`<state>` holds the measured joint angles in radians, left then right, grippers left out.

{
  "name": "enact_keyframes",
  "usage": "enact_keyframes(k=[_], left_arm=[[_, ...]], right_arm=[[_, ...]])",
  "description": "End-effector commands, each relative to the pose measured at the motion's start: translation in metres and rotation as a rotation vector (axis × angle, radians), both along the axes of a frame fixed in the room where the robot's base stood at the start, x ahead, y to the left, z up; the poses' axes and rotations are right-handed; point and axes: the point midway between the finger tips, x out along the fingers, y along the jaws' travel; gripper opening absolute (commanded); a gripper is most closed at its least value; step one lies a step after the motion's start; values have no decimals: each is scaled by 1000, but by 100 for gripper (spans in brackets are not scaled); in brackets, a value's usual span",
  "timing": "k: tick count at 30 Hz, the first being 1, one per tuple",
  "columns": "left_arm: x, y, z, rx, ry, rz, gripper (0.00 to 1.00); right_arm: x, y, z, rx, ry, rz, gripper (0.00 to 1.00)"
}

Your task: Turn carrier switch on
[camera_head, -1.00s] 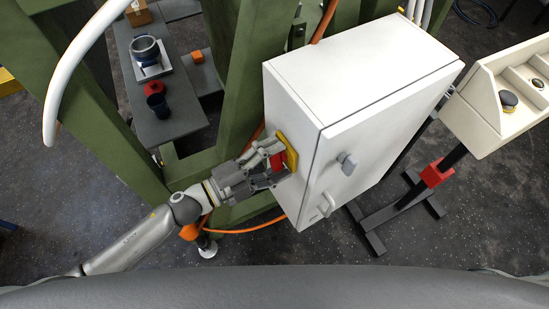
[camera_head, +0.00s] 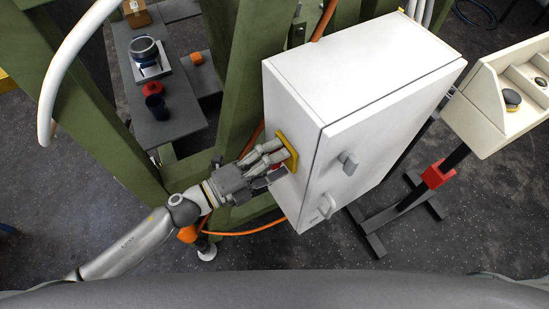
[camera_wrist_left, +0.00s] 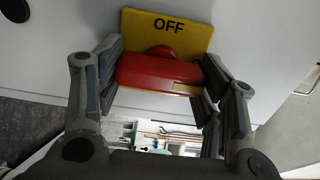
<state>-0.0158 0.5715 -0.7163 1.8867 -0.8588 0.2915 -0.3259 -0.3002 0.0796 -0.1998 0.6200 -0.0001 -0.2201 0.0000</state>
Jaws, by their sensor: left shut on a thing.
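The carrier switch is a red handle (camera_wrist_left: 150,72) on a yellow plate (camera_wrist_left: 185,30) marked OFF. The handle lies roughly level across the plate, below the lettering. In the head view the yellow plate (camera_head: 290,150) is on the left side of the white cabinet (camera_head: 320,100). My left gripper (camera_head: 275,164) is at the plate, shut on the red handle and mostly hiding it in the head view. In the left wrist view my left gripper (camera_wrist_left: 160,82) has a finger at each end of the handle. My right gripper is not in view.
Green frame beams (camera_head: 232,110) stand close behind my left arm. The cabinet front has a grey knob (camera_head: 348,162) and a handle (camera_head: 327,205). A beige console (camera_head: 490,110) stands to the right. A grey bench (camera_head: 165,125) holds a blue cup and a red item.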

Motion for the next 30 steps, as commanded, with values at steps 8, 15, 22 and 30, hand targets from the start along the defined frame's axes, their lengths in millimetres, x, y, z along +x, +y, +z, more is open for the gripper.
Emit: enact_keyframes(k=[8,15,22,30], left_arm=[[0,0,-2,7,-5,-1,70],[0,0,-1,4,-3,0,84],[0,0,0,2,-2,0,84],[-5,9,-2,3,1,1,84]], right_arm=[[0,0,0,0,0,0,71],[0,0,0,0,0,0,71],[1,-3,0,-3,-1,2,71],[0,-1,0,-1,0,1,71]])
